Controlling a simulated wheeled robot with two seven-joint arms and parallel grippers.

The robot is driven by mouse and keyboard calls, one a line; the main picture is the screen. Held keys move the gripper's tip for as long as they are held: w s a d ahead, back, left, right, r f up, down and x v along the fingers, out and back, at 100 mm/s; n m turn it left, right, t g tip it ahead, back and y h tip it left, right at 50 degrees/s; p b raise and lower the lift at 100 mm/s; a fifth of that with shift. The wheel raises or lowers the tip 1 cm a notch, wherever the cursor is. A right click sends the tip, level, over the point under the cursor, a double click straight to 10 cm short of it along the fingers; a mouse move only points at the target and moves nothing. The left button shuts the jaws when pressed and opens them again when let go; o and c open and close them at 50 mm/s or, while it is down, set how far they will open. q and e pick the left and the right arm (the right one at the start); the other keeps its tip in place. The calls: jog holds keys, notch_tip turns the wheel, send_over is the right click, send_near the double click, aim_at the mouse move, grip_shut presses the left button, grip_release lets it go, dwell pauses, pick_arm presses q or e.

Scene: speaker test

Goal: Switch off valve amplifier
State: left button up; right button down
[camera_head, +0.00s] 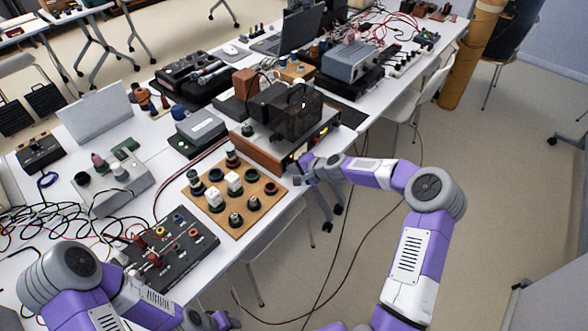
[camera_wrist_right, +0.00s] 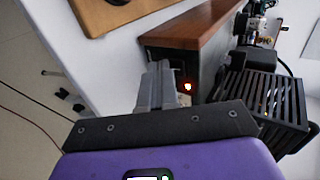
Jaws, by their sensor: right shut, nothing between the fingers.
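The valve amplifier (camera_head: 262,152) stands at the table's front edge in the head view, with a wooden side and a dark cage on top.
A wooden board (camera_head: 222,216) with several knobs lies left of the amplifier. A dark panel with coloured plugs (camera_head: 168,243) lies nearer me, with loose cables (camera_head: 60,222) on the left. A grey device (camera_head: 352,62) and laptop (camera_head: 298,30) stand behind. Floor right of the table is open.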

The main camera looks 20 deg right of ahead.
jog(key=shift+w+a+f+b, duration=0.1)
jog(key=shift+f+b, duration=0.05)
jog(key=shift+b, duration=0.15)
dwell(0.4)
jog(key=shift+a+r, duration=0.1)
jog(key=shift+r, duration=0.15)
jog(key=shift+w+r+p, duration=0.2)
jog(key=shift+r+p, duration=0.15)
jog(key=shift+r, duration=0.45)
